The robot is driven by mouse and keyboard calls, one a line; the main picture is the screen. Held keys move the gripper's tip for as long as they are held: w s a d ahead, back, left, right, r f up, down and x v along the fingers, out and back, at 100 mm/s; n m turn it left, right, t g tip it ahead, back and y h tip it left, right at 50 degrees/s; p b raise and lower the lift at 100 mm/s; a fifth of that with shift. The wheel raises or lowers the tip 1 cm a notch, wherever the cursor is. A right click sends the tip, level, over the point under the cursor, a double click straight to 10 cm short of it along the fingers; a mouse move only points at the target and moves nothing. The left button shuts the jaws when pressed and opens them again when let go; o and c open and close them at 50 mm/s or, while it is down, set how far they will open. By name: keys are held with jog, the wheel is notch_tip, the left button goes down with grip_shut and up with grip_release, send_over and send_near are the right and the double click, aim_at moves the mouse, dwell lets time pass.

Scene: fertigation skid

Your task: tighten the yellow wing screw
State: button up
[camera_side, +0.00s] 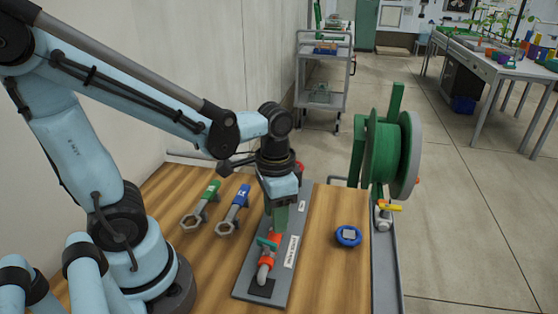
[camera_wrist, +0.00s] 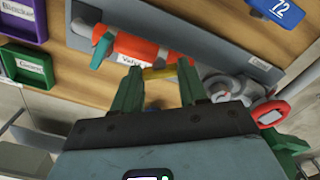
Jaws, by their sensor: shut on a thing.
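The yellow wing screw (camera_wrist: 160,72) shows in the wrist view as a short yellow bar beside a red valve body (camera_wrist: 135,48). My gripper (camera_wrist: 158,72) has its green fingers on either side of the yellow bar and is shut on it. In the side view my gripper (camera_side: 279,222) points down over the red valve (camera_side: 275,242) on a grey plate (camera_side: 296,222). The wing screw is hidden there by the fingers. A teal lever (camera_wrist: 103,48) sits at the valve's left end in the wrist view.
A green-tagged wrench (camera_side: 202,206) and a blue-tagged one (camera_side: 235,208) lie left of the plate. A blue round part (camera_side: 348,236) lies to its right. A green hose reel (camera_side: 382,152) stands at the right edge, above a yellow-handled tap (camera_side: 390,207).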

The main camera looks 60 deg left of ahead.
jog(key=m, duration=0.6)
jog(key=shift+m, duration=0.4)
dwell(0.3)
jog(key=o, duration=1.1)
jog(key=shift+c, duration=0.2)
jog(key=shift+r, duration=0.1)
notch_tip(320, 180, up, 12)
